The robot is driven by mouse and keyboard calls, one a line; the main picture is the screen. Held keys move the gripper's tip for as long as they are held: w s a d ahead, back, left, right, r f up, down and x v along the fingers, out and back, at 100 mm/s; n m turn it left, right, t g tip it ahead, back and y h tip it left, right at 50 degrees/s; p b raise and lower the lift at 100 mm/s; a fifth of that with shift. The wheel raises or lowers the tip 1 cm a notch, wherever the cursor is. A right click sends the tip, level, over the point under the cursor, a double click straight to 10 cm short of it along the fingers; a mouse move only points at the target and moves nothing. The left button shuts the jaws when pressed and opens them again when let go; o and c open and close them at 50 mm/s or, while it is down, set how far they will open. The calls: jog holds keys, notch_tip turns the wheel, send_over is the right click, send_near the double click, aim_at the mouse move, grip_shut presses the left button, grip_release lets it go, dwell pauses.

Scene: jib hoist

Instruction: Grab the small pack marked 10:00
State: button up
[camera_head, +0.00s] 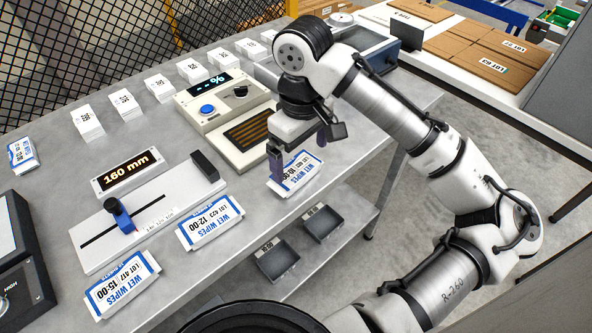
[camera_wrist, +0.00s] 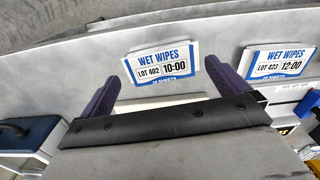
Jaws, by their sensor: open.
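The small pack marked 10:00 (camera_head: 298,176) is a white and blue WET WIPES pack, LOT 402, lying flat near the front edge of the grey table. In the wrist view the 10:00 pack (camera_wrist: 160,64) shows whole, just ahead of and between the fingertips. My gripper (camera_head: 298,163) is open and empty above the pack, its purple fingers to either side of it; in the head view it hides part of the pack. The fingers also show in the wrist view (camera_wrist: 158,75). I cannot tell the exact height of the fingertips.
Similar packs marked 12:00 (camera_head: 210,220) and 15:00 (camera_head: 122,284) lie to the left along the front edge. A scale-like device (camera_head: 222,104) with a dark striped plate stands behind the gripper. A slide gauge reading 160 mm (camera_head: 127,171) stands left. Two dark trays (camera_head: 278,262) sit below.

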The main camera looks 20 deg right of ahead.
aim_at(298, 170)
jog(key=f, duration=0.3)
jog(key=f+p, duration=0.1)
jog(key=f, duration=0.1)
jog(key=shift+w+a, duration=0.15)
jog(key=shift+w, duration=0.25)
jog(key=c, duration=0.6)
jog(key=shift+r, duration=0.1)
